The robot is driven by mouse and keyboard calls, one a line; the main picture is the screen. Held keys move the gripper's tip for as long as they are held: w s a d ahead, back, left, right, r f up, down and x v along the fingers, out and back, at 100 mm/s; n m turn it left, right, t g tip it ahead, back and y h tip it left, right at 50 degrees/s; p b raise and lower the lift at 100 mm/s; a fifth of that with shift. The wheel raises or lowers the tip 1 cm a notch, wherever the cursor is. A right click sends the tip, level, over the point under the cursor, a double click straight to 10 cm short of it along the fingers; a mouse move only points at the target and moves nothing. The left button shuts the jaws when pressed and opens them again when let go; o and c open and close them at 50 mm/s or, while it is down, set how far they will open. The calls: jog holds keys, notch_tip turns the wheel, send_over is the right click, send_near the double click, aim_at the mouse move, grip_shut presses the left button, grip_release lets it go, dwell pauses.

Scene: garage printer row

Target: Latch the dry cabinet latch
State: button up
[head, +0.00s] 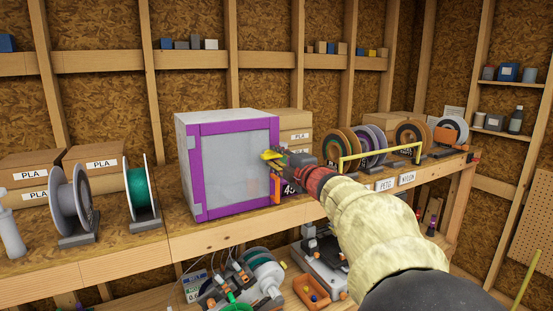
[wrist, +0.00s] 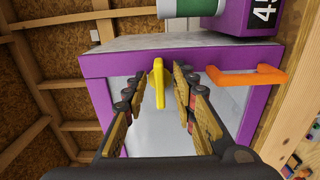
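The dry cabinet (head: 236,160) is a grey box with a purple-framed, pale front panel, standing on the bench; its door looks shut. The yellow latch (wrist: 158,84) lies across the purple frame edge and over the panel in the wrist view; it also shows at the cabinet's right edge in the head view (head: 269,155). An orange handle (wrist: 250,76) is on the same frame edge, below the latch in the head view (head: 276,188). My gripper (wrist: 163,82) is open, with one finger on each side of the latch and visible gaps to both.
Filament spools (head: 370,143) in a yellow-barred rack stand right. Another spool (head: 141,190) and PLA boxes (head: 94,162) stand left.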

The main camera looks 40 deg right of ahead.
jog(key=shift+s, duration=0.1)
jog(key=v, duration=1.1)
jog(key=shift+s, duration=0.35)
jog(key=shift+a+f, duration=0.1)
jog(key=s+a+f+m+g+h+b, duration=0.15)
jog(key=a+f+m+b, duration=0.35)
jog(key=f, duration=0.5)
jog(key=s+a+f+m+g+b, duration=0.2)
jog(key=a+f+m+g+b, duration=0.15)
jog(key=a+f+b, duration=0.45)
jog(key=s+a+f+m+g+b, duration=0.1)
jog(key=a+f+m+b, duration=0.35)
jog(key=f, duration=0.75)
jog(key=s+a+f+m+g+y+b, duration=0.1)
jog(key=s+a+f+g+y+b, duration=0.2)
jog(key=s+a+f, duration=0.4)
jog(key=s+a+f+m+g+y+b, duration=0.1)
jog(key=s+a+f, duration=0.6)
jog(key=f, duration=0.8)
jog(key=a+g+y+b, duration=0.1)
jog(key=a+y+b, duration=0.1)
jog(key=a+b, duration=0.1)
jog(key=shift+g, duration=0.4)
